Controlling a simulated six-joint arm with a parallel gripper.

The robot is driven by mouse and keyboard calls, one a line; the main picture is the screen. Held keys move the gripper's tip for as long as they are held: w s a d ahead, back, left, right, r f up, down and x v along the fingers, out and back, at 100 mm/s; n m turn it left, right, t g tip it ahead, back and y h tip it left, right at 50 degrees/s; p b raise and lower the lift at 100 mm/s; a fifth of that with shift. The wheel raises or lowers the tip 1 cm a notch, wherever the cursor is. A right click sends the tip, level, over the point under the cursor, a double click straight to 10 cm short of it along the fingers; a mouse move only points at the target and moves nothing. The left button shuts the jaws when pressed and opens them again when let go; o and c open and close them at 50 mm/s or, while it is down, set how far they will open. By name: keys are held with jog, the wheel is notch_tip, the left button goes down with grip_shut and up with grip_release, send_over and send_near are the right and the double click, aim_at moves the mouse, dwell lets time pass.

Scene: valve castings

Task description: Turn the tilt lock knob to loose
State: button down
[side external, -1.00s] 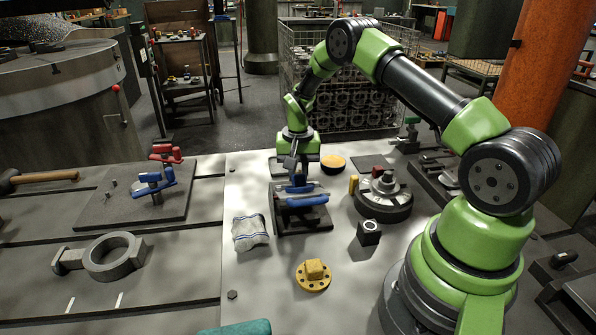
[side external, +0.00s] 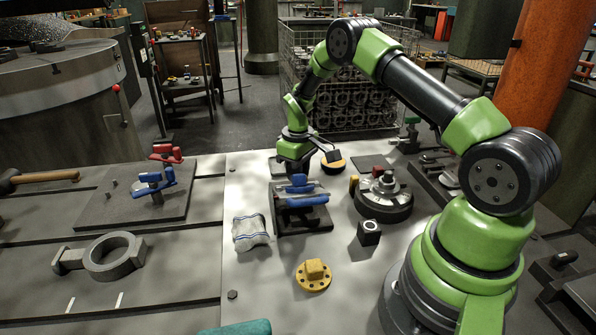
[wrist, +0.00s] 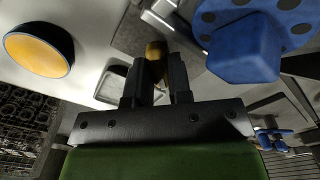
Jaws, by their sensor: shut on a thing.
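My gripper (wrist: 157,82) points down behind a blue fixture (side external: 300,200) on a dark base in the side view. Its two dark fingers are shut on a small yellow-brown piece (wrist: 157,50), which looks like the tilt lock knob. In the side view the fingertips and this piece are hidden behind the blue part. In the wrist view a large blue part (wrist: 245,50) with dark holes stands close to the right of the fingers, with a visible gap. I cannot read any loose or tight mark.
An orange-topped round pad (wrist: 38,42) lies near the gripper. A round dark fixture (side external: 383,200) stands to the right. A cloth (side external: 250,232), a small black block (side external: 368,233) and a yellow flanged piece (side external: 313,276) lie in front. The front of the plate has free room.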

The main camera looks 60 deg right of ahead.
jog(key=n, duration=0.6)
jog(key=shift+s, duration=0.1)
jog(key=shift+n, duration=0.4)
jog(key=c, duration=1)
grip_release()
jog(key=shift+c, duration=0.2)
notch_tip(320, 180, up, 9)
jog(key=shift+r, duration=0.5)
